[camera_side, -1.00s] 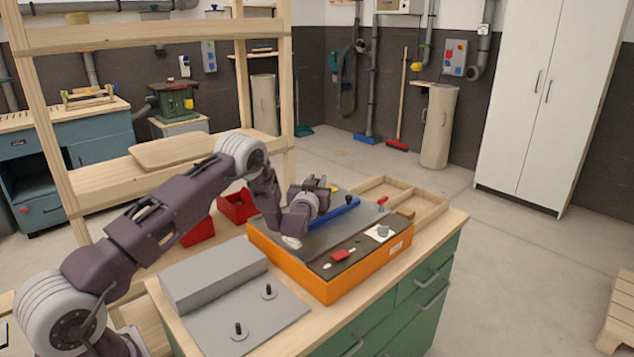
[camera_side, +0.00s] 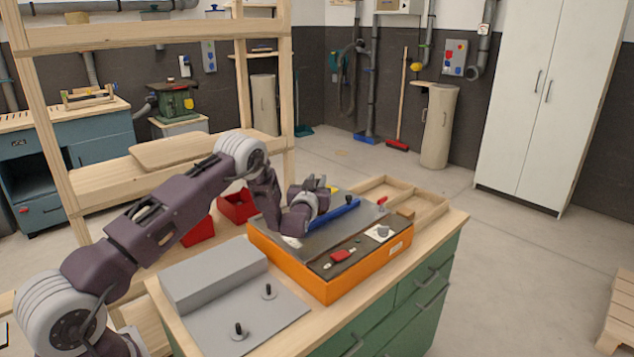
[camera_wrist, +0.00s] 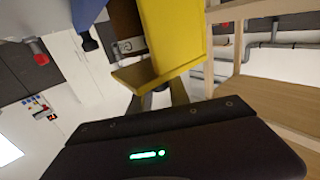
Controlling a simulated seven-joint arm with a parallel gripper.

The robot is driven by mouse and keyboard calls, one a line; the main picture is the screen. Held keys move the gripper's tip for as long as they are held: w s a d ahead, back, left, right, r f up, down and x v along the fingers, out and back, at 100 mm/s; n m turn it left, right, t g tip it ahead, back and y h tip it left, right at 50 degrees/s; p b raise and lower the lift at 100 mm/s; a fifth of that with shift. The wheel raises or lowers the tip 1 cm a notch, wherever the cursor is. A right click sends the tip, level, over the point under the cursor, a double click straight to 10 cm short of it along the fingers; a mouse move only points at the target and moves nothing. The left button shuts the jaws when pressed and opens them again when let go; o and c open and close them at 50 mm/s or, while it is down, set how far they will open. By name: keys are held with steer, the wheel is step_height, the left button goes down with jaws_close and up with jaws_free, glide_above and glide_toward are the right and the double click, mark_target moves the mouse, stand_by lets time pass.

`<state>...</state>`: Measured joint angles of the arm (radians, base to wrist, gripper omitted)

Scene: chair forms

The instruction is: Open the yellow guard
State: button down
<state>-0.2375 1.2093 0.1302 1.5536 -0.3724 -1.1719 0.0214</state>
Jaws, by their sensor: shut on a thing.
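The yellow guard (camera_wrist: 178,38) fills the upper middle of the wrist view, a tilted yellow plate with a folded lower flange. My gripper (camera_wrist: 160,92) is shut on the yellow guard at its lower edge; the exact contact is partly hidden behind the guard. In the side view only a small piece of the yellow guard (camera_side: 334,189) shows beside my gripper (camera_side: 326,184). My gripper is above the far left part of the orange machine (camera_side: 365,273) with its dark grey top. My wrist hides most of the guard there.
A blue bar (camera_side: 335,217) lies along the machine top. A grey plate (camera_side: 255,325) with two black knobs is at front left. A wooden tray (camera_side: 425,200) stands behind, red bins (camera_side: 237,206) at left.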

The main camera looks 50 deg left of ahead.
stand_by(0.4)
steer(key=s, duration=0.9)
steer(key=shift+s, duration=0.4)
steer(key=c, duration=1.2)
jaws_free()
steer(key=shift+c, duration=0.2)
steer(key=v, duration=0.7)
